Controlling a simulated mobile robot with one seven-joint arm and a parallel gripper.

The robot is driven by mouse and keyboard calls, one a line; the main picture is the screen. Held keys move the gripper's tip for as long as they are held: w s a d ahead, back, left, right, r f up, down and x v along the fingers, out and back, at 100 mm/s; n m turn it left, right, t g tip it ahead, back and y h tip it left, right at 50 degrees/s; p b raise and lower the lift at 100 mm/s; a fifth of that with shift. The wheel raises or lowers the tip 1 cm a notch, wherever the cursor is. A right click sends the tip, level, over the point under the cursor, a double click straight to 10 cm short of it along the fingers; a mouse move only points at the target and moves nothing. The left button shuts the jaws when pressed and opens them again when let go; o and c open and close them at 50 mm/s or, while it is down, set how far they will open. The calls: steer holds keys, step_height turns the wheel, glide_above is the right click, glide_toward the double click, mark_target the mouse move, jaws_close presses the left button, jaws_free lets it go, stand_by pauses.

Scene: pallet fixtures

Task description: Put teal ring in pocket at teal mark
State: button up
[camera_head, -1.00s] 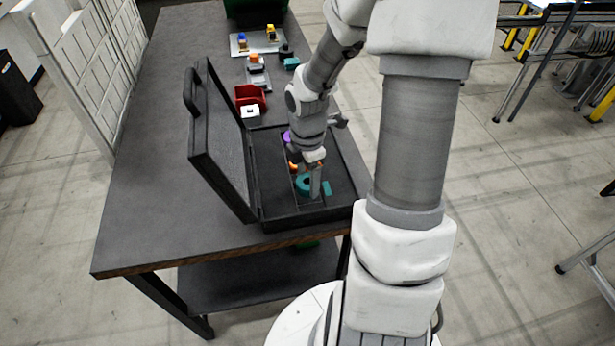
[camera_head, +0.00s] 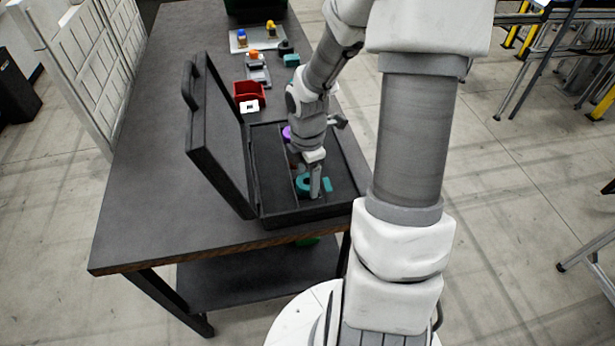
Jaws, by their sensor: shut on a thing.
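The teal ring (camera_head: 302,184) is in the open black case (camera_head: 282,218), at the lower middle of its tray. My gripper (camera_head: 314,192) points down into the case and is shut on the ring's right side. The teal mark (camera_head: 327,184) is a small flat patch just right of my gripper. The pocket itself cannot be made out; the gripper and ring cover that area. I cannot tell whether the ring rests on the case floor or sits in a pocket.
The case lid (camera_head: 219,140) stands open on the left. A purple piece (camera_head: 287,133) lies farther back in the case. Behind the case are a red bin (camera_head: 249,91), a white block (camera_head: 249,106) and several small parts on plates. The table's left side is clear.

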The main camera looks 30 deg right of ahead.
steer(key=shift+f, duration=0.2)
steer(key=o, duration=1.6)
steer(key=shift+r, duration=0.1)
step_height(320, 180, up, 9)
steer(key=p, duration=0.9)
